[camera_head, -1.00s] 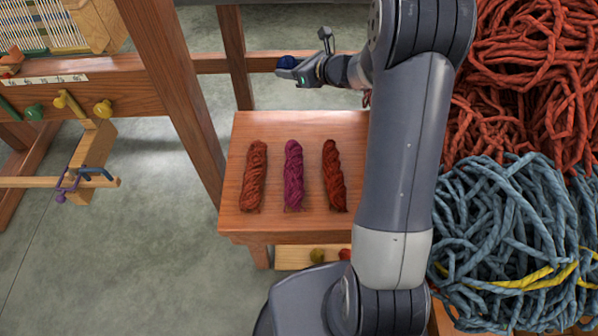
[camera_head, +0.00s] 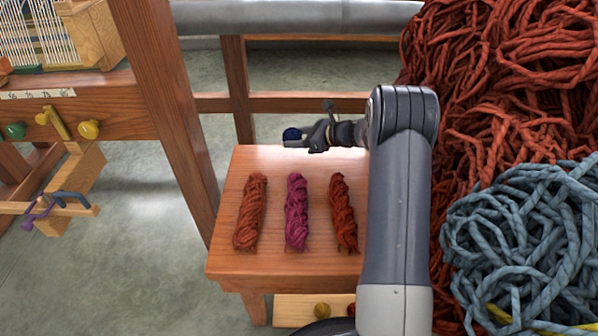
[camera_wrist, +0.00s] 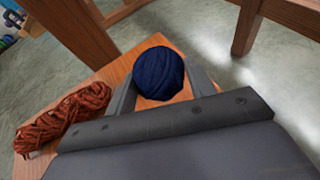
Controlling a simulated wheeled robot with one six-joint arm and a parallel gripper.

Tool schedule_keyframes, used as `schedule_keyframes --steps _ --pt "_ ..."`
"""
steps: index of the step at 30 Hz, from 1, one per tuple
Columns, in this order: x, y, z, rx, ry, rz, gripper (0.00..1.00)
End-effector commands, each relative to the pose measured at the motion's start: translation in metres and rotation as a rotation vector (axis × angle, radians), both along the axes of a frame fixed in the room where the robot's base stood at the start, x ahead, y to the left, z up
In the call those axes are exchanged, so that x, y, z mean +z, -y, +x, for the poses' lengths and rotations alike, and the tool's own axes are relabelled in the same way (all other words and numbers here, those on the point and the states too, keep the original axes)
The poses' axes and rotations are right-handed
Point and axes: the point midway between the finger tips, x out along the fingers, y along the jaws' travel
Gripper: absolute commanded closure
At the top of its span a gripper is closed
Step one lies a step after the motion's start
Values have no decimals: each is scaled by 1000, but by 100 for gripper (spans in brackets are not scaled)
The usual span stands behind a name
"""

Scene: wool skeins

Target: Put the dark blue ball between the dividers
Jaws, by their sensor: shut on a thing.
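The dark blue ball (camera_head: 291,134) is a round wound ball of yarn. It fills the space between the two fingers of my gripper (camera_head: 297,141) in the wrist view, where the ball (camera_wrist: 159,73) shows clearly. My gripper is shut on it and holds it over the far edge of the small wooden table (camera_head: 225,262). I cannot make out any dividers for certain. A pale wooden tray or shelf (camera_head: 290,312) lies low in front of the table, partly hidden by my arm.
Three twisted skeins lie on the table: rust (camera_head: 250,212), magenta (camera_head: 297,212) and dark red (camera_head: 343,213). A yellow-green ball (camera_head: 322,311) sits on the low shelf. Large heaps of red yarn (camera_head: 500,100) and grey-blue yarn (camera_head: 530,235) crowd the right. A wooden frame post (camera_head: 165,100) stands left.

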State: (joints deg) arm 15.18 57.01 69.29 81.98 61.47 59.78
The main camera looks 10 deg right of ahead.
Motion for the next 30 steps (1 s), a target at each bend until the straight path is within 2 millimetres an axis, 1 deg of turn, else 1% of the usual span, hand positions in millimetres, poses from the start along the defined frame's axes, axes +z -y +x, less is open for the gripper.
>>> schedule_keyframes --steps 1,7,13,15,22,26,27,30 --pt "-13 0 0 0 -3 1 71" --pt "-32 0 0 0 -1 0 71" --pt "-66 0 0 0 -1 0 71" --pt "-71 0 0 -1 0 -1 71" --pt "-70 0 0 -1 1 -1 71" --pt "-74 0 0 -1 0 0 71" --pt "-74 0 0 -1 0 0 48" --pt "-73 0 0 -1 0 0 40"
